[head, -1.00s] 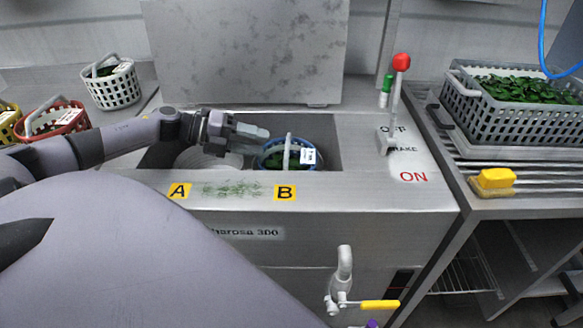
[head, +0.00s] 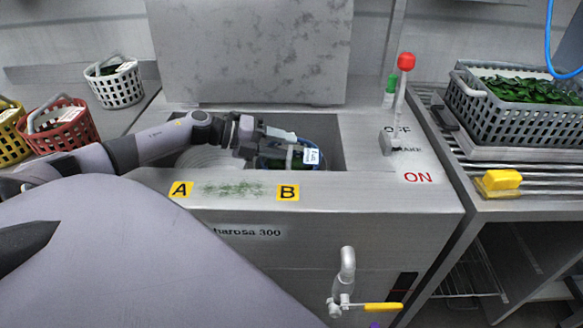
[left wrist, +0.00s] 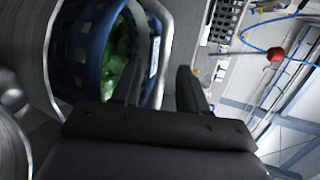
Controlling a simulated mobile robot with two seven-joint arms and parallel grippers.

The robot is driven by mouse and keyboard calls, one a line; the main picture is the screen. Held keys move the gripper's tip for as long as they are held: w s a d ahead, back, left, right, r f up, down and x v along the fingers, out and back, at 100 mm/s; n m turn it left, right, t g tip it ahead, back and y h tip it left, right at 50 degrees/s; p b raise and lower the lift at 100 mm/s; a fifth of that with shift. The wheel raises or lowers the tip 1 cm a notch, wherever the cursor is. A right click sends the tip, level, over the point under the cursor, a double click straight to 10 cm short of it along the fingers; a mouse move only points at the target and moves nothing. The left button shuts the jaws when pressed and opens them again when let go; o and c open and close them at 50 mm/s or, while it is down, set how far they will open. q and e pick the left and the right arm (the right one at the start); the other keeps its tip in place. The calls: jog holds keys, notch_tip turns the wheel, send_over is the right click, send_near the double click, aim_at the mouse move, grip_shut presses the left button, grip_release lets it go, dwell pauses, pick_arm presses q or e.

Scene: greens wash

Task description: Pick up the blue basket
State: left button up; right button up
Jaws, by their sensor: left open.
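The blue basket (head: 301,165) sits in the right part of the sunken basin, beside the letter B. It holds dark greens and carries a white label (head: 313,157). My left gripper (head: 284,143) is open over the basket and hides much of its handle and left side. In the left wrist view the basket (left wrist: 82,45) fills the upper left, with green leaves inside. Its pale handle (left wrist: 168,35) arcs toward the gap between the two open dark fingers (left wrist: 157,88). I cannot tell whether they touch it. My right gripper is not in view.
A white basket (head: 118,88), a red basket (head: 72,132) and a yellow basket (head: 10,140) stand on the left counter. A red-knobbed lever (head: 405,62) rises right of the basin. A grey crate of greens (head: 510,120) and a yellow sponge (head: 498,181) are farther right.

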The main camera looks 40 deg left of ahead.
pick_arm(q)
grip_shut()
jog(key=shift+a+f, duration=0.1)
dwell(1.2)
